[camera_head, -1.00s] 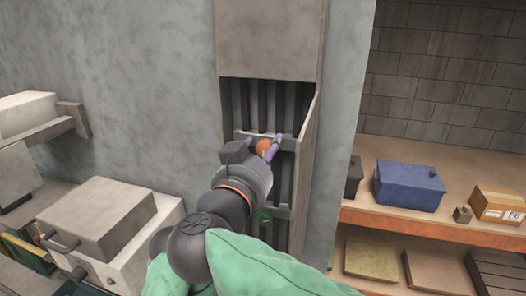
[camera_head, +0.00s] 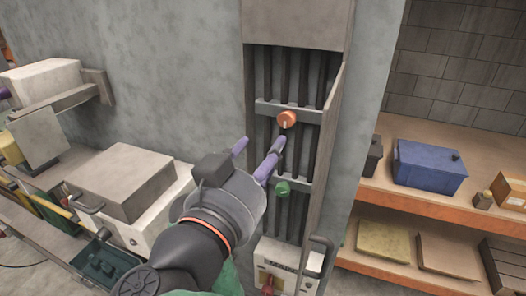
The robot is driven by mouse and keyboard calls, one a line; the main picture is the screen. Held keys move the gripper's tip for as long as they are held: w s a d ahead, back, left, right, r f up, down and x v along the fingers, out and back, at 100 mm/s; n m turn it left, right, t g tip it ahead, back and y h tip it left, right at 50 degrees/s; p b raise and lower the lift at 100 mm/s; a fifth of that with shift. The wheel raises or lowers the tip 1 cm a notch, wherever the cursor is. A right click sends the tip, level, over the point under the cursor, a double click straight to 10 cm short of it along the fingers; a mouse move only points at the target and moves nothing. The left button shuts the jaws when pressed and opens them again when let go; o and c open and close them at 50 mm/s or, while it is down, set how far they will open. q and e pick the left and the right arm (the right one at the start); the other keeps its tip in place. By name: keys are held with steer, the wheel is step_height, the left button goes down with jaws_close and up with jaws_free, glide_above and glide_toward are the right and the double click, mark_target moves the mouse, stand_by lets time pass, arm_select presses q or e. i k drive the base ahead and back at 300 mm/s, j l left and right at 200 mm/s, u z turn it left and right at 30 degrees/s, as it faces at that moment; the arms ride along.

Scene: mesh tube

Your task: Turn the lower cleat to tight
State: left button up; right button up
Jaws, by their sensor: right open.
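The upper cleat, an orange knob (camera_head: 287,119) with a pale mark, sits on the upper crossbar of the recessed wall channel. The lower cleat, a green knob (camera_head: 282,188), sits on the lower crossbar, and I cannot read its setting. My right gripper (camera_head: 257,157) has its two purple fingers apart with nothing between them. It is left of and slightly above the green knob, and the right finger shows just above that knob. I cannot tell whether they touch.
Dark vertical cables (camera_head: 304,80) run down the channel behind the crossbars. A white box (camera_head: 290,264) stands at the channel's foot. A shelf at right holds a blue box (camera_head: 429,167). A grey-lidded box (camera_head: 124,182) stands at left.

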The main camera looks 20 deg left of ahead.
mark_target(282, 189)
steer(key=k, duration=1)
